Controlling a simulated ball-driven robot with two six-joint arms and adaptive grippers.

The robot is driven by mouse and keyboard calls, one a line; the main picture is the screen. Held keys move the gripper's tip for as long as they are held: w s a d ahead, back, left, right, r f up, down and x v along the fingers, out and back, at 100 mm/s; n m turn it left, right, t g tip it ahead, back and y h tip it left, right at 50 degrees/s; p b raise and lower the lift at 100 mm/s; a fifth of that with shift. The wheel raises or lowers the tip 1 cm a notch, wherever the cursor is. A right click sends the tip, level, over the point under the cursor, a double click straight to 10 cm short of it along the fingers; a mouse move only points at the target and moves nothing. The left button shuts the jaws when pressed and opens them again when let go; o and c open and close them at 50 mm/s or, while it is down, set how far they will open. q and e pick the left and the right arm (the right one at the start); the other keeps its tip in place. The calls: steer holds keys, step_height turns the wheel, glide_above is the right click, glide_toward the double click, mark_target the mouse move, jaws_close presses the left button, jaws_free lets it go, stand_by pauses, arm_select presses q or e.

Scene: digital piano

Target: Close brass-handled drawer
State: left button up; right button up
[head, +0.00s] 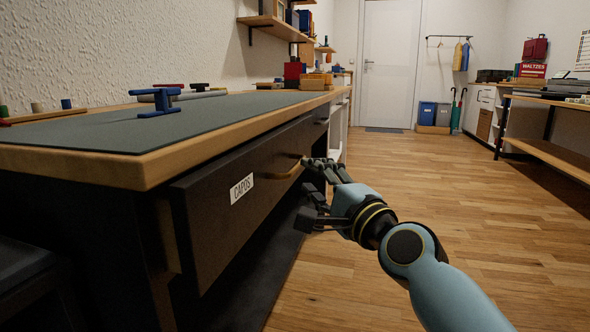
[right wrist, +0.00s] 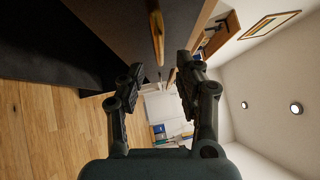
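The dark drawer (head: 215,220) with a white "CAPOS" label stands out a little from the bench front in the head view. Its brass handle (head: 289,172) is on the front face, right of the label. My right gripper (head: 310,190) is beside the handle, with its fingers spread and nothing held. In the right wrist view the handle (right wrist: 157,38) appears ahead of and between the two parted fingertips of the right gripper (right wrist: 160,65). I cannot tell whether a finger touches the handle or drawer. My left gripper is not in view.
The workbench (head: 150,168) has a grey mat with a blue clamp-like tool (head: 160,102) on it. Another drawer front lies farther along the bench. Open wooden floor (head: 430,190) lies to the right, with a shelf table (head: 550,150) at far right.

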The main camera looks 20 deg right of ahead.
mark_target(298, 162)
steer(key=x, duration=0.6)
steer(key=shift+w+f+b, duration=0.1)
steer(key=shift+w+b, duration=0.25)
steer(key=shift+b, duration=0.05)
steer(key=shift+c, duration=0.3)
jaws_close()
steer(key=shift+f, duration=0.1)
